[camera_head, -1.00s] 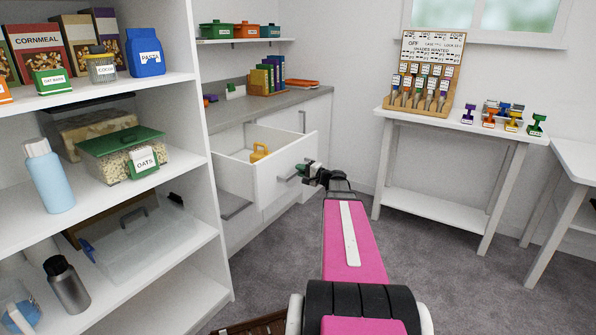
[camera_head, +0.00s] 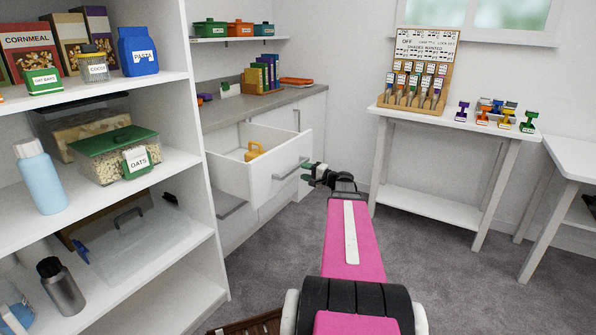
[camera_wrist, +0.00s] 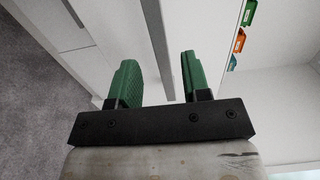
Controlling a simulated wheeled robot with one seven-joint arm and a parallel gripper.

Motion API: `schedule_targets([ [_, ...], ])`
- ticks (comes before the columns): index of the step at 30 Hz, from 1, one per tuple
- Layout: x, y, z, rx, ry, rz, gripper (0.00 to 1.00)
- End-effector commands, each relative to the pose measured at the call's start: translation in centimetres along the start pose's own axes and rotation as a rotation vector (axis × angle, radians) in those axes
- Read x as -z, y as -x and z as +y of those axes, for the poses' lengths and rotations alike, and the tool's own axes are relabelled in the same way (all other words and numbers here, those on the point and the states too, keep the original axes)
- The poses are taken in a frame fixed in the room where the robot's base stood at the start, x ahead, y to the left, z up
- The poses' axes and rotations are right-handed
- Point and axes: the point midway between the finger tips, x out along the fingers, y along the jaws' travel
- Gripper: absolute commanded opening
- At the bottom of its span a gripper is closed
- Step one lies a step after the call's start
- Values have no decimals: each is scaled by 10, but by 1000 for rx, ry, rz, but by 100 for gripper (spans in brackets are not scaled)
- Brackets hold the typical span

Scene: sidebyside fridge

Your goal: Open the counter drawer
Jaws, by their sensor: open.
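The counter drawer (camera_head: 270,180) stands pulled out from the white counter, its inside visible from above in the head view. A yellow object (camera_head: 254,150) lies in it. Its grey bar handle (camera_head: 291,169) is on the front panel. My gripper (camera_head: 308,172) is just right of the handle, with a small gap between them. In the wrist view my two green fingers (camera_wrist: 158,82) are apart, with nothing clasped. A grey bar (camera_wrist: 157,45), apparently the handle, runs ahead of them in the space between.
A white shelf unit (camera_head: 212,225) with jars and bottles stands close on the left. The grey countertop (camera_head: 225,115) holds books and small items. A white table (camera_head: 440,205) with a tool board (camera_head: 420,65) stands at the back right.

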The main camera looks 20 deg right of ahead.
Motion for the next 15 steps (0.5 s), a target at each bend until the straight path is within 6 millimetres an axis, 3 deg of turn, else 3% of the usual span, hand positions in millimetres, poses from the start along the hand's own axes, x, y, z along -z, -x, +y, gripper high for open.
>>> schedule_targets([
  [6, 0, 38, 0, 0, 0, 2, 43],
  [15, 0, 56, 0, 0, 0, 0, 43],
])
